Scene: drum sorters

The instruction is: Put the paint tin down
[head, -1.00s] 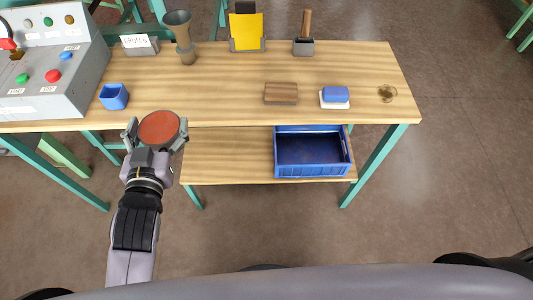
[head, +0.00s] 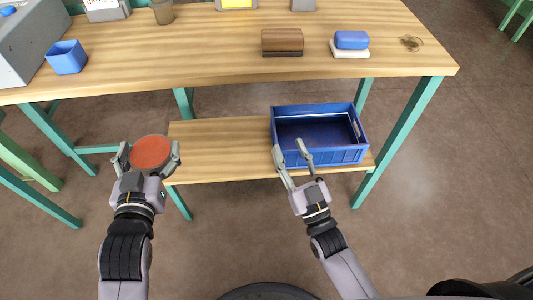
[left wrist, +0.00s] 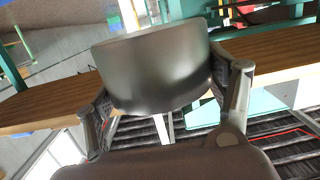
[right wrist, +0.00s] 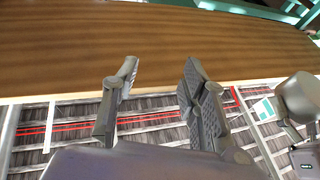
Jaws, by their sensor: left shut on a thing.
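The paint tin (head: 151,153) has a round red-brown top and is held upright in my left gripper (head: 149,158), in front of the workbench's left part. In the left wrist view its dark grey metal side (left wrist: 150,70) fills the space between the two fingers. My right gripper (head: 292,152) is open and empty, in front of the blue crate on the lower shelf. In the right wrist view the right fingers (right wrist: 158,95) stand apart with nothing between them.
The workbench top (head: 210,55) holds a blue cup (head: 67,58), a brown block (head: 282,40) and a blue-and-white block (head: 351,41); its front middle is clear. A blue crate (head: 340,157) stands on the lower shelf (head: 215,135), whose left part is bare.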

